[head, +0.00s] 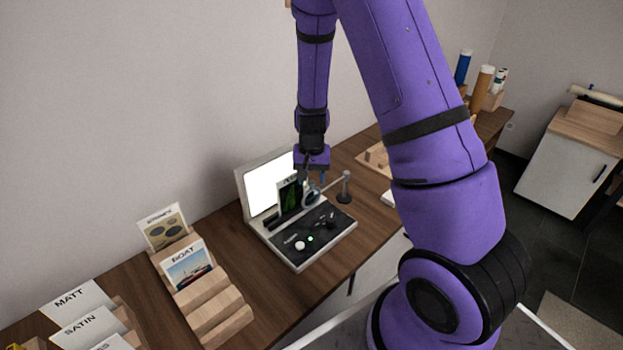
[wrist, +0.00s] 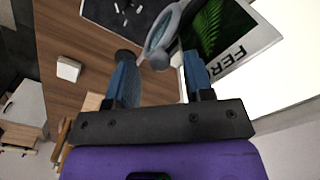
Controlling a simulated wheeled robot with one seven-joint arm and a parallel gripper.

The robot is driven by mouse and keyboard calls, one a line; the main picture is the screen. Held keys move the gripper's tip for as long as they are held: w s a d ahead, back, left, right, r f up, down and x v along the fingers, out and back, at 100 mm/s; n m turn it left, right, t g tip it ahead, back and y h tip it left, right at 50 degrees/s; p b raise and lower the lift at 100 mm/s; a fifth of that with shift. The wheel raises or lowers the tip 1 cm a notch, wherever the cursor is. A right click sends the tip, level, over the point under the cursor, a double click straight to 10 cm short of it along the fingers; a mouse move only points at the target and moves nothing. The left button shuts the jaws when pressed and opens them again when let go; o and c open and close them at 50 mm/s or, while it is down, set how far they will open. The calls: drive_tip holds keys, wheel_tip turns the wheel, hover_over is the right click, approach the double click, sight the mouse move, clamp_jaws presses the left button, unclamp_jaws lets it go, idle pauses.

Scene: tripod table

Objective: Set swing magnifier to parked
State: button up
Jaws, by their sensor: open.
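The swing magnifier (head: 312,198) is a grey ring lens on an arm from an upright post (head: 346,186). Its lens stands just in front of the fern card (head: 290,197) on the lit viewer (head: 268,185). In the wrist view the lens ring (wrist: 163,28) and a small rounded knob (wrist: 159,61) on its rim show near the fern card (wrist: 215,32). My gripper (head: 313,180) is over the magnifier. In the wrist view my gripper (wrist: 161,80) is open, with the knob ahead of and roughly between the blue fingers. I cannot tell whether they touch it.
Stepped wooden racks with cards, such as the boat card (head: 189,267), stand to the left. A small white block (wrist: 68,68) lies on the table. Bare table lies between rack and viewer.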

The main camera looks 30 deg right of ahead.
drive_tip(key=shift+f, duration=0.4)
clamp_jaws()
